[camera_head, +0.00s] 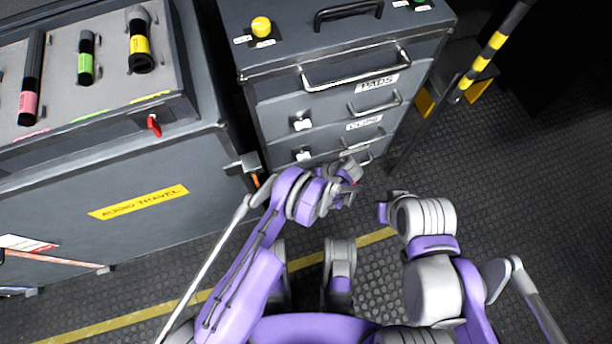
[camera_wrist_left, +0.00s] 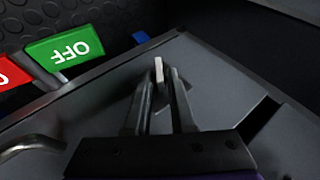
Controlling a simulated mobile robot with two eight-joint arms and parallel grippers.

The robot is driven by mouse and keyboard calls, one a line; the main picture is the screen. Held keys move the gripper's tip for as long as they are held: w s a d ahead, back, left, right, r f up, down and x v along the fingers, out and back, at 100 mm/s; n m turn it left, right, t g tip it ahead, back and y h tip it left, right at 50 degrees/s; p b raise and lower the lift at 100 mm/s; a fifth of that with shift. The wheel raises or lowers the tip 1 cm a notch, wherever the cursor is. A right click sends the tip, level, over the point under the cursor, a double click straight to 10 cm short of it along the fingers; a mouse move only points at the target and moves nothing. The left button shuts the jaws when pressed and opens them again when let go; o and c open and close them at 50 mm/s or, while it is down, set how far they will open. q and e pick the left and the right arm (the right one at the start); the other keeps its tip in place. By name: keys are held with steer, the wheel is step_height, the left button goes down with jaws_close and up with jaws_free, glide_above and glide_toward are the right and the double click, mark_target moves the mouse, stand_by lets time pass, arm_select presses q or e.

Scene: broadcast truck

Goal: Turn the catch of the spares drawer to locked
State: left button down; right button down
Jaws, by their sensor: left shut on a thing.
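In the left wrist view, my left gripper (camera_wrist_left: 160,82) is shut on a small pale catch tab (camera_wrist_left: 158,64) that stands out from a dark grey drawer front (camera_wrist_left: 215,80). Only the tip of the tab shows between the fingers. In the head view, my left gripper (camera_head: 352,187) is low at the grey drawer cabinet (camera_head: 250,110), in front of its lowest drawer, and my wrist hides that drawer's catch and label. My right arm is bent at the right, but its gripper cannot be made out.
Drawers labelled PADS (camera_head: 377,82) and CLIPS (camera_head: 364,124) are above, with bar handles and white catches (camera_head: 301,122). The AUDIO TRAVEL case (camera_head: 140,200) stands left. Open floor (camera_head: 520,200) lies right.

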stand_by(0.3)
arm_select(q)
steer(key=c, duration=1)
jaws_free()
steer(key=shift+o, duration=0.2)
steer(key=p+v, duration=0.2)
steer(key=v, duration=0.8)
steer(key=shift+d+r, duration=0.25)
steer(key=shift+d, duration=0.1)
arm_select(e)
steer(key=shift+v, duration=0.95)
steer(key=c, duration=1.6)
jaws_free()
steer(key=shift+w, duration=0.15)
